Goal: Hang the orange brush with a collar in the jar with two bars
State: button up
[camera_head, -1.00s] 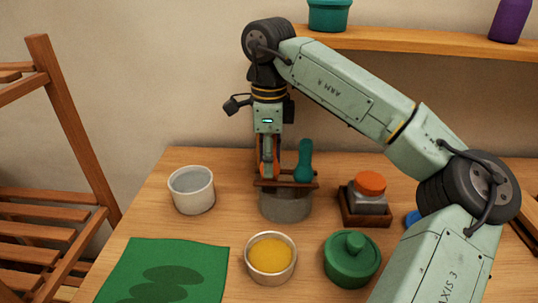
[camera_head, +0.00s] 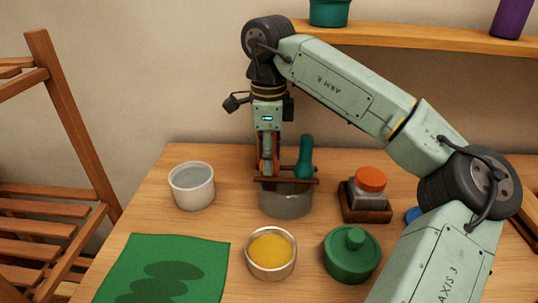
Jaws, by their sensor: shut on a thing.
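The grey jar (camera_head: 286,204) stands on the table with two brown bars across its mouth. A teal-handled tool (camera_head: 304,158) stands upright at the right part of the bars. My gripper (camera_head: 268,170) points straight down over the left part of the jar, its fingertips close above the bars. It is shut on the orange brush (camera_head: 263,160), of which only a narrow orange strip shows between and beside the fingers. The brush's collar and lower end are hidden by the fingers, bars and jar wall, so I cannot tell whether the collar touches the bars.
A white cup (camera_head: 192,187) stands left of the jar. A bowl of yellow stuff (camera_head: 270,254) and a green lidded pot (camera_head: 351,255) stand in front. An orange-capped bottle (camera_head: 370,180) sits in a brown holder at right. A green cloth (camera_head: 160,265) lies front left.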

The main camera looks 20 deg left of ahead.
jog(key=shift+f, duration=0.45)
jog(key=o, duration=1.2)
jog(key=shift+o, duration=0.7)
jog(key=shift+o, duration=1.1)
jog(key=shift+r, duration=0.2)
jog(key=shift+r+p, duration=2.55)
jog(key=shift+r, duration=0.85)
